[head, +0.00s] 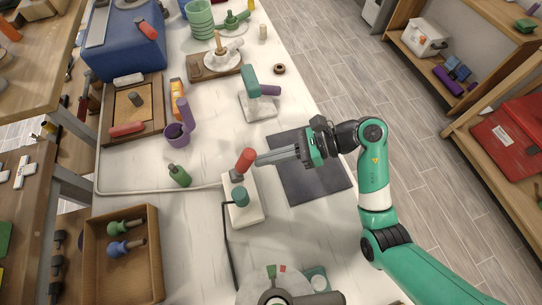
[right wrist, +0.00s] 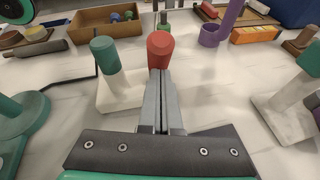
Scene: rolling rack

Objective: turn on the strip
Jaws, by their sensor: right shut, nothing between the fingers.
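The white strip (head: 246,211) lies on the table near the middle of the head view, with a grey cable running left from it. A green cylinder (head: 240,195) and a red cylinder (head: 245,160) stand on it, the red one at its far end. The right wrist view also shows the strip (right wrist: 122,92), the green cylinder (right wrist: 105,55) and the red cylinder (right wrist: 160,48). My right gripper (head: 259,160) is shut and empty, its fingertips right at the red cylinder; I cannot tell whether they touch. The fingers (right wrist: 158,78) partly hide the strip's end. My left gripper is not in view.
A dark mat (head: 308,183) lies under my right gripper. A small green bottle (head: 179,175) stands left of the strip, and a wooden box (head: 150,275) is at front left. A green-handled tool on a white base (head: 258,106) stands behind. A black cord (head: 230,250) runs toward the front.

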